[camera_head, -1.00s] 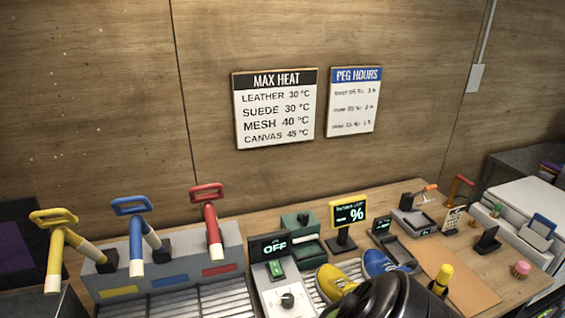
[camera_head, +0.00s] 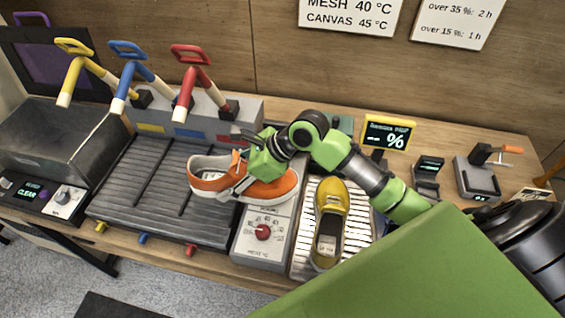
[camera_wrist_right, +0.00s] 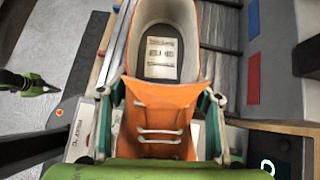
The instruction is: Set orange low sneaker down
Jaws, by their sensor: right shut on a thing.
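The orange low sneaker (camera_head: 279,188), with a white sole and pale laces, is in the head view over the right end of the grey slatted rack (camera_head: 135,213). Its toe points right, over the grey heat control box (camera_head: 250,248). My right gripper (camera_head: 240,183) is shut across its lace area. In the right wrist view the sneaker (camera_wrist_right: 150,100) sits between the two fingers (camera_wrist_right: 162,96), its opening facing the camera. I cannot tell if the sole touches the rack. A green and black part, likely my left gripper (camera_wrist_right: 35,84), shows at the left edge of the wrist view, its jaws unclear.
A yellow shoe (camera_head: 332,200) lies on a white slatted tray (camera_head: 303,240) right of the control box. Yellow, blue and red-handled pipes (camera_head: 190,80) stand behind the rack. The slats left of the sneaker are bare. A "%" display (camera_head: 388,132) stands behind right.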

